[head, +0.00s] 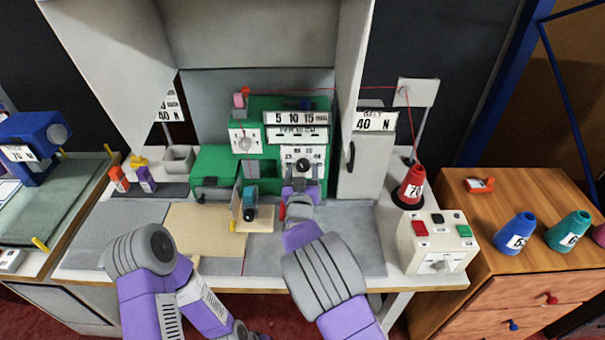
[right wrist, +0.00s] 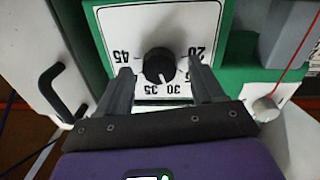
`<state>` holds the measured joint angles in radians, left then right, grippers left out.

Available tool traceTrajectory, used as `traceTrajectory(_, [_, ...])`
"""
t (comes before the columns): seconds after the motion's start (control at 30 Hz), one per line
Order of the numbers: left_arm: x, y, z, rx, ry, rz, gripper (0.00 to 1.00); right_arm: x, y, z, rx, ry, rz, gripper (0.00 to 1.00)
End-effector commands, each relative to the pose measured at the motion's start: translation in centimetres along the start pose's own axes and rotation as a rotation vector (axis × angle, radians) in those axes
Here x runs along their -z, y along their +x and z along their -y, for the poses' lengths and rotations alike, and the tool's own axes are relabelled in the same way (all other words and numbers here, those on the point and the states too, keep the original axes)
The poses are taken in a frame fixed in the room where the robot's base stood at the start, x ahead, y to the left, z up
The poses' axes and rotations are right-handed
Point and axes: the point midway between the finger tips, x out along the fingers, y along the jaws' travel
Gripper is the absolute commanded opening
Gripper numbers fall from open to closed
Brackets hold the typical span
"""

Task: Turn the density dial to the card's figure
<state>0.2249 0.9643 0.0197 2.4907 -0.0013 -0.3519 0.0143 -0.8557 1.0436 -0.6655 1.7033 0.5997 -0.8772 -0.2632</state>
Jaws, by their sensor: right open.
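The density dial (head: 303,154) is a white plate on the front of the green machine. In the right wrist view its black knob (right wrist: 159,65) sits among printed figures, 45, 35, 30 and 20 legible, appearing upside down. A small light mark on the knob faces the 30 and 35 side. My right gripper (right wrist: 160,88) is open, a finger on either side of the knob, seemingly apart from it. A card (head: 375,121) on the right reads BELT 40 N. Another card (head: 170,107), partly hidden by the hood, shows 40 N.
A scale panel (head: 296,119) reading 5 10 15 sits above the dial. A second dial (head: 243,141) is left of it. A red cone (head: 411,188) and a control box (head: 437,240) stand right. The grey worktop (head: 357,238) is partly clear.

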Motion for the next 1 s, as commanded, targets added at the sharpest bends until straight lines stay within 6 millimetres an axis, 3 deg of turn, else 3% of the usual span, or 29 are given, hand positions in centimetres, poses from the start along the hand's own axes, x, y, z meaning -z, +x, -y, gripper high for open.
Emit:
traceTrajectory(0.17, [0.0,-0.01,-0.01,0.0,0.0,0.0,0.43,-0.01,-0.01,-0.02,0.0,0.0,0.0,0.64])
traceTrajectory(0.5, [0.0,-0.01,-0.01,0.0,0.0,0.0,0.43,-0.01,-0.03,-0.02,0.0,0.0,0.0,0.12])
traceTrajectory(0.77, [-0.01,-0.12,-0.05,0.0,0.0,0.0,0.43,0.01,-0.04,-0.01,-0.001,-0.027,-0.001,0.12])
traceTrajectory(1.0, [-0.03,-0.55,-0.21,0.0,0.0,0.0,0.43,0.0,-0.02,-0.02,-0.001,-0.152,-0.007,0.12])
